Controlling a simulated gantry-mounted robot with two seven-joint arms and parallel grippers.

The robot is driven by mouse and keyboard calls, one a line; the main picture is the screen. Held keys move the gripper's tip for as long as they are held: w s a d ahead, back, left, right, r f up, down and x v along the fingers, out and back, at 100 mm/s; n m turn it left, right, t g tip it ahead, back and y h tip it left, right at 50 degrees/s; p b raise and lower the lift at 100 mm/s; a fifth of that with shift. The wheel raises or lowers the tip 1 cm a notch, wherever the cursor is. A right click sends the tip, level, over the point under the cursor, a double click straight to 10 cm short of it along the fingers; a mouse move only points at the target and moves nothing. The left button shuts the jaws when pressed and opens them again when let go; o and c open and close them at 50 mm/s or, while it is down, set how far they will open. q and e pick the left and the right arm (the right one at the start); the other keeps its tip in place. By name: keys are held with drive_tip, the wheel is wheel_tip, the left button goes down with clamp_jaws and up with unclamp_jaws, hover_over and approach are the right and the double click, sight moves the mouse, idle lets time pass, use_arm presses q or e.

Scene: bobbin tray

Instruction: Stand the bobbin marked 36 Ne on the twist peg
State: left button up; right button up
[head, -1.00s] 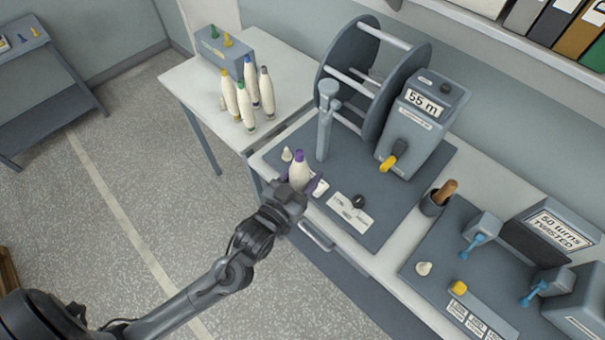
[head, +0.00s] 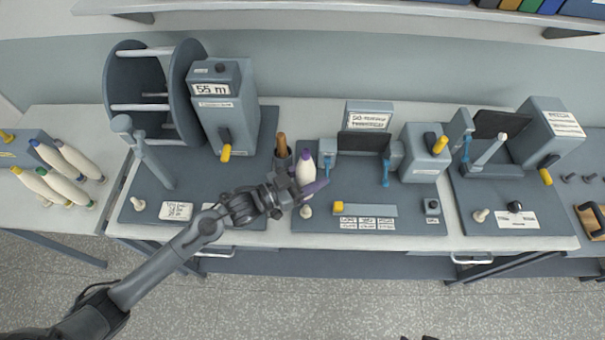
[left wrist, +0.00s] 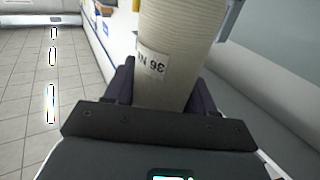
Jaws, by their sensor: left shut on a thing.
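The bobbin (head: 306,168) is cream with a purple tip, upright in my left gripper (head: 303,187). The left wrist view shows its yarn body (left wrist: 172,65) between my fingers, with a label reading 36 and Ne, upside down. My left gripper is shut on it, over the front left part of the middle station in the head view. A short pale peg (head: 306,211) stands on that station's plate (head: 320,225), just below the gripper in the picture. It is likely the twist peg, as this station bore a sign about turns twisted. The bobbin is apart from it.
A cup with a brown handle (head: 281,146) stands close behind the gripper. The reel station (head: 152,92) is to the left, with its own pale peg (head: 138,204). Another station to the right has a pale peg (head: 481,215). Several bobbins (head: 62,188) lie far left.

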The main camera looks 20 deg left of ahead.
use_arm(q)
drive_tip(key=shift+w+d+f+h, duration=0.15)
drive_tip(key=shift+w+f+h, duration=0.05)
drive_tip(key=shift+f+h, duration=0.1)
drive_tip(key=shift+f+m+g, duration=0.2)
drive_tip(key=shift+m+g, duration=0.1)
drive_tip(key=shift+f+b, duration=1.65)
drive_tip(key=shift+b, duration=0.4)
drive_tip(key=shift+s+p, duration=0.15)
drive_tip(key=shift+p, duration=0.2)
drive_tip(key=shift+f, duration=0.4)
drive_tip(key=shift+f+b, duration=1.55)
drive_tip(key=shift+f, duration=0.9)
drive_tip(key=o, duration=1.2)
drive_tip(key=shift+s, duration=0.1)
